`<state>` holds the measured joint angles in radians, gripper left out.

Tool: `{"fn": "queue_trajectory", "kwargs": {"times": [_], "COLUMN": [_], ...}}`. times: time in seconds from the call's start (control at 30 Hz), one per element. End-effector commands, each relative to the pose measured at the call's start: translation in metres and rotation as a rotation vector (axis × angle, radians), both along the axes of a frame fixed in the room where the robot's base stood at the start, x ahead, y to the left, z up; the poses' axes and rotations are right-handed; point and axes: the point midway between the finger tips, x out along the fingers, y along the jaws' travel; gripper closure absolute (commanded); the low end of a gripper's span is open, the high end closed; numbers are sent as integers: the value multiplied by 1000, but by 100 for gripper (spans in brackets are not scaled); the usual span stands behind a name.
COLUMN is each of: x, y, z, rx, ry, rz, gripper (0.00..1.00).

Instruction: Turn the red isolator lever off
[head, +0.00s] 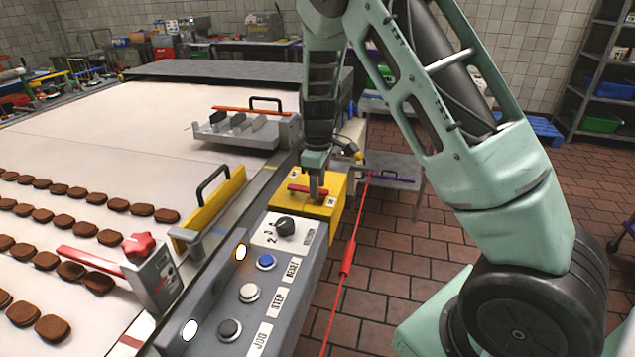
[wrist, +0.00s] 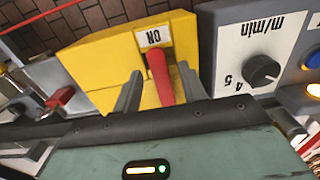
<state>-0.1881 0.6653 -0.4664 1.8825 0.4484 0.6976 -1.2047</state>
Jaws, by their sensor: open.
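The red isolator lever (wrist: 160,75) sits on a yellow box (wrist: 100,58). In the wrist view the lever runs from the "ON" label (wrist: 153,38) down between my two fingers. My gripper (wrist: 158,88) is open, with one finger on each side of the lever; I cannot tell whether either finger touches it. In the head view my gripper (head: 318,190) points down over the yellow box (head: 322,207), and the red lever (head: 300,188) shows partly beside the fingers, which hide the rest.
A grey panel beside the yellow box carries a black speed knob (head: 285,227), a blue button (head: 266,262) and other buttons. A red pull cord (head: 347,262) runs along the right side. The conveyor (head: 110,150) with rows of brown biscuits lies left.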

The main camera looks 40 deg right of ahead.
Motion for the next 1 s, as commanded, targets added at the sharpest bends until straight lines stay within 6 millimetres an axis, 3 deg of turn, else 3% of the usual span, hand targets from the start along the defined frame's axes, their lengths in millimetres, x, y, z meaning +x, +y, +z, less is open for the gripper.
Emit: {"fn": "queue_trajectory", "kwargs": {"times": [0.2,0.37,0.73,1.0], "x": [0,0,2,10], "y": [0,0,-2,-11], "z": [0,0,-1,-2], "rx": [0,0,1,0], "ry": [0,0,0,-3], "rz": [0,0,35,191], "gripper": [58,100,100,100]}}
